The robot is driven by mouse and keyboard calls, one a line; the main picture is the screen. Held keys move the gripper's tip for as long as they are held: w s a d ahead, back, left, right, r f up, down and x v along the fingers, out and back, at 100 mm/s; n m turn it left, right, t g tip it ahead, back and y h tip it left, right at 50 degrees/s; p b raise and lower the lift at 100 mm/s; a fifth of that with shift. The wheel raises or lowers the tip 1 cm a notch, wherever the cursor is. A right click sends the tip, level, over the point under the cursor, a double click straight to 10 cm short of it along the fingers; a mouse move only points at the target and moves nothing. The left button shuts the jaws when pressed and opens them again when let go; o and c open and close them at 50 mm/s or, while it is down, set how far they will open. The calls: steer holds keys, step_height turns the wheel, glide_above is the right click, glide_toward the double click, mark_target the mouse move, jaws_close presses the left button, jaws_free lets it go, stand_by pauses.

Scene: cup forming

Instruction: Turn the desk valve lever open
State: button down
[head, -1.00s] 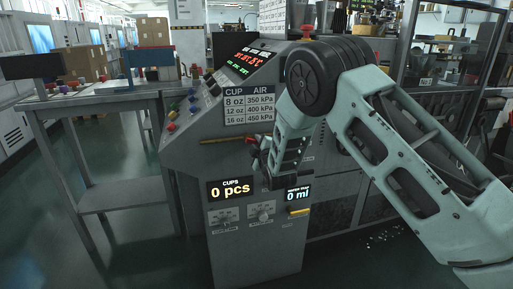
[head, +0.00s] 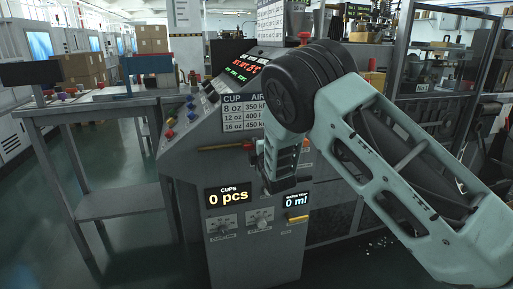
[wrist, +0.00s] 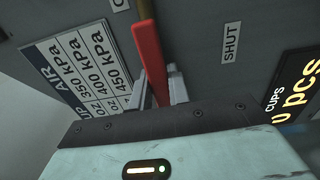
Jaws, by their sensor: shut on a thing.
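The valve lever (wrist: 147,45) is a red bar that runs up and down in the wrist view. Its lower part lies between the fingers of my gripper (wrist: 158,85), which is shut on it. In the head view the lever (head: 213,149) shows as a nearly level red and brown bar on the sloping cabinet front, left of my gripper (head: 258,155). My forearm and wrist hide the part of the panel around the grip. A "SHUT" label (wrist: 229,42) is right of the lever in the wrist view.
The grey cabinet (head: 258,256) has a "0 pcs" display (head: 228,196), a "0 ml" display (head: 296,200) and knobs (head: 260,219) below the lever. A pressure chart (head: 240,113) is just above. A grey bench (head: 110,203) stands to the left.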

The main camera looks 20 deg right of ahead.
steer(key=shift+f, duration=0.1)
steer(key=c, duration=1.3)
jaws_free()
steer(key=shift+s, duration=0.15)
steer(key=s, duration=1.7)
steer(key=shift+s, duration=0.15)
